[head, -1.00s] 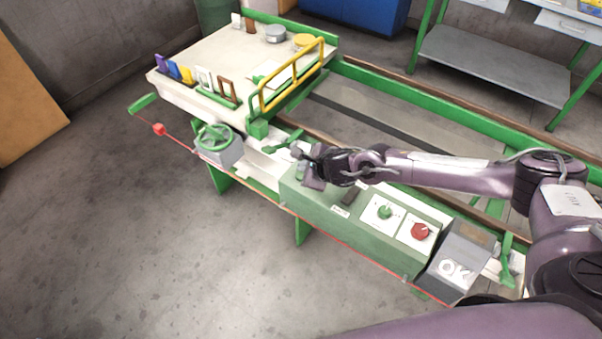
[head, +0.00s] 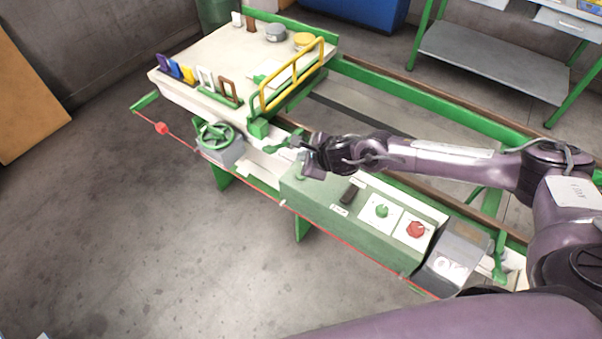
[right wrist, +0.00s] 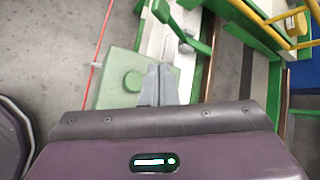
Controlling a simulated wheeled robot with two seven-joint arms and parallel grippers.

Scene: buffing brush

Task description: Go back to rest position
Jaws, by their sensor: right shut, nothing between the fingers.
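My right gripper (head: 304,156) is shut and empty. It hovers at the left end of the green control box (head: 325,205), and I cannot tell its exact height above it. In the right wrist view its closed grey fingers (right wrist: 159,84) point over the box top, beside a round green button (right wrist: 133,81). The arm reaches in from the right in the head view. My left gripper is not in view.
The box carries a black switch (head: 350,193), a green knob (head: 382,211) and a red knob (head: 416,229). A green handwheel (head: 215,136) stands to the left. A yellow rail (head: 291,78) rises behind the gripper. The floor (head: 130,250) at front left is clear.

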